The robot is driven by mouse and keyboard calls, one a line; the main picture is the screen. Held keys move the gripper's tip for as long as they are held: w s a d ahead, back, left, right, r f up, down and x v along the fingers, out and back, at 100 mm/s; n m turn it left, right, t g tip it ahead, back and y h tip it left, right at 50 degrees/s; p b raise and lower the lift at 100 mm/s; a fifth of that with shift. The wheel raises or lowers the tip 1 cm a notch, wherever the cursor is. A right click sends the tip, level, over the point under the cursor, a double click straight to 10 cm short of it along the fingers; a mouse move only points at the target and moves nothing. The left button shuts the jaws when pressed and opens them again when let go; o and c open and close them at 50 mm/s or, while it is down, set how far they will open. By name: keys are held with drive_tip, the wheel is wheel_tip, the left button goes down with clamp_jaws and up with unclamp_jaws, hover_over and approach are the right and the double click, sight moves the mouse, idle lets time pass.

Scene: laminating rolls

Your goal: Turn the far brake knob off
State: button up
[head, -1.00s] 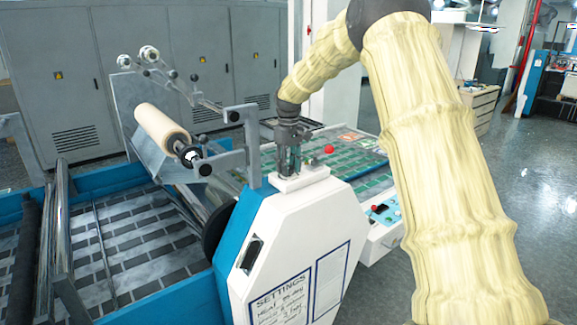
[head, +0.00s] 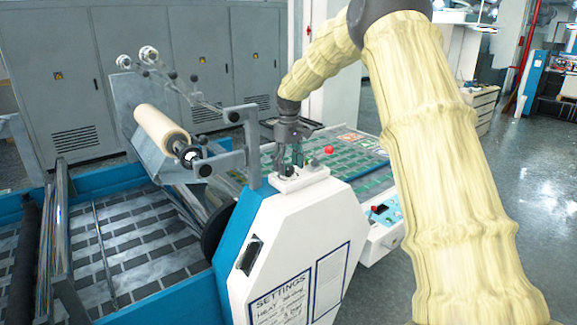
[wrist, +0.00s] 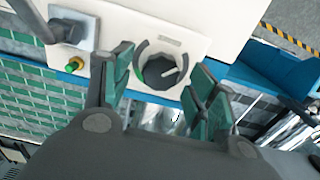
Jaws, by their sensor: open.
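A dark round knob (wrist: 160,71) with a pale pointer line sits on a white panel in the wrist view. A dark arc and a green mark lie around its rim. My gripper (wrist: 161,84) is open, with one green-padded finger on each side of the knob in that view; I cannot tell whether they touch it. In the head view my gripper (head: 291,160) points down at the top of the white machine housing (head: 300,215). There the knob is hidden by the fingers.
A grey switch block (wrist: 74,27) and a small green button (wrist: 75,64) sit beside the knob. A cream roll (head: 161,131) on grey brackets stands left of the housing. A table with green sheets and a red button (head: 329,149) lies behind. Open floor is at right.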

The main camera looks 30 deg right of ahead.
sight(288, 167)
wheel_tip(288, 167, up, 11)
drive_tip(key=shift+r, duration=0.2)
idle(0.3)
idle(0.4)
